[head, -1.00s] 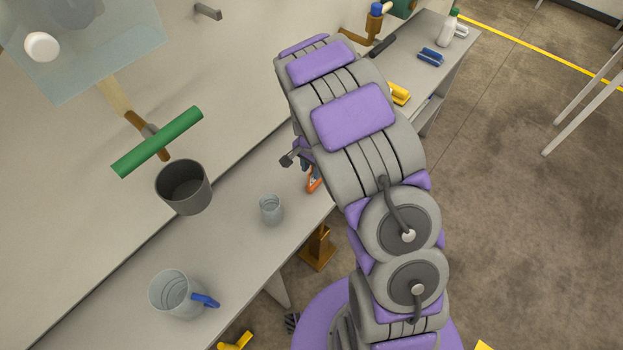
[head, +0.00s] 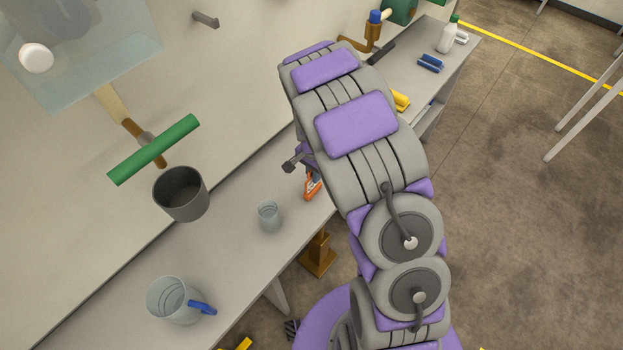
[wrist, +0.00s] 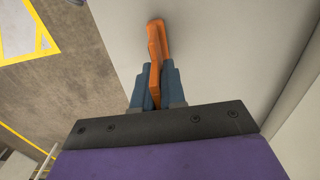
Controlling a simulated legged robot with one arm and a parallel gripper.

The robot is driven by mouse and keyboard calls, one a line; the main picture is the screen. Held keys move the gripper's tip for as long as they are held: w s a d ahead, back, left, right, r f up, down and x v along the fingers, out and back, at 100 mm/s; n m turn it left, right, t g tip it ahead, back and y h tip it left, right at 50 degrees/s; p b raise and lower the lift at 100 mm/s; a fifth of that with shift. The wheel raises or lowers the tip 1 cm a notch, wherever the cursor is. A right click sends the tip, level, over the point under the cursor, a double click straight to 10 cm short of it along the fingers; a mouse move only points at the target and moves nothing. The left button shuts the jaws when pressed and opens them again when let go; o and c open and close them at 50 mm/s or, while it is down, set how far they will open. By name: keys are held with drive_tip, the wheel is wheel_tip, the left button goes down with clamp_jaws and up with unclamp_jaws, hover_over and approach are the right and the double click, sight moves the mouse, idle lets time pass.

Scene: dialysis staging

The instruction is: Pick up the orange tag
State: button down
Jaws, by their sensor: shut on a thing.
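The orange tag (wrist: 157,45) stands out between the two blue fingers of my gripper (wrist: 155,85) in the wrist view. The fingers are shut on it, one on each side. Behind the tag is the pale bench top; I cannot tell whether the tag touches it. In the head view the orange tag (head: 313,188) shows in part beside my arm, over the bench. My gripper (head: 316,175) is mostly hidden there by my arm.
A small clear glass (head: 269,216) stands on the bench (head: 235,250) left of the tag. Further left are a clear jug (head: 172,299) with a blue handle and a dark grey cup (head: 181,195). Blue and yellow items and a white bottle (head: 449,36) sit at the bench's far end.

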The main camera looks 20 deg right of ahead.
drive_tip(key=shift+d+r, duration=0.15)
drive_tip(key=shift+d, duration=0.05)
drive_tip(key=shift+d+r, duration=0.1)
drive_tip(key=shift+r, duration=0.55)
drive_tip(key=s+d+r, duration=0.1)
drive_tip(key=s, duration=0.6)
drive_tip(key=s+d+r, duration=0.2)
drive_tip(key=s, duration=0.6)
drive_tip(key=shift+s+r+p, duration=0.2)
drive_tip(key=shift+s+p, duration=0.1)
drive_tip(key=shift+p, duration=0.15)
drive_tip(key=shift+d, duration=0.2)
drive_tip(key=shift+w, duration=0.1)
wheel_tip(320, 180, up, 3)
drive_tip(key=n+b, duration=0.5)
drive_tip(key=n, duration=0.6)
hover_over(314, 189)
drive_tip(key=w, duration=0.3)
drive_tip(key=shift+r, duration=0.2)
